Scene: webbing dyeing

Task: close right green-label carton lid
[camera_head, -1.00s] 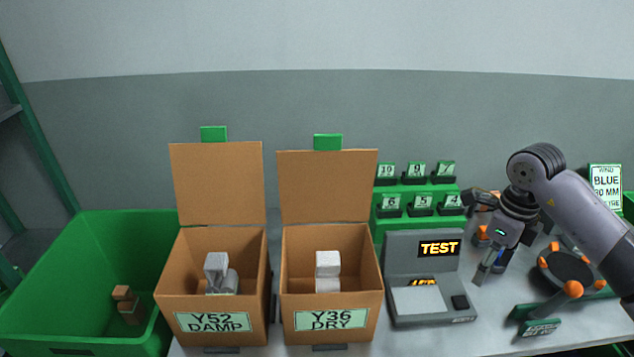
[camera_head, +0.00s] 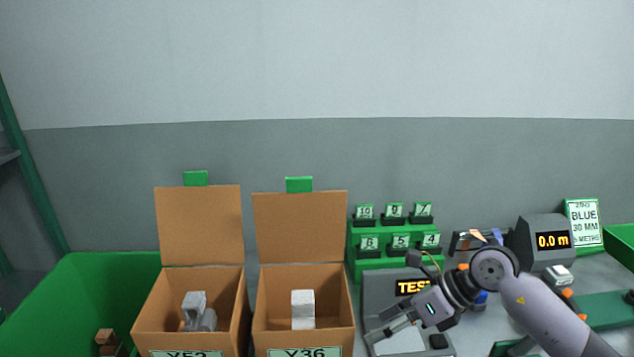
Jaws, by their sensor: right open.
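Two brown cartons stand side by side with their lids raised upright. The right carton (camera_head: 343,325) carries a green label (camera_head: 305,352) reading "Y36", cut by the lower picture edge. Its lid (camera_head: 300,228) stands open at the back with a green tab (camera_head: 299,185) on top. A pale grey block (camera_head: 303,309) is inside it. The left carton (camera_head: 145,325), labelled "Y52", also has its lid (camera_head: 199,226) up and grey pieces (camera_head: 197,312) inside. My right gripper (camera_head: 384,326) is open and empty, right of the right carton, over the test device. My left gripper is not in view.
A grey test device (camera_head: 376,290) with a lit screen sits right of the cartons. Behind it is a green rack (camera_head: 357,257) of numbered tags. A green bin (camera_head: 85,290) is at far left. A meter reading "0.0 m" (camera_head: 553,240) and a BLUE sign (camera_head: 584,225) stand right.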

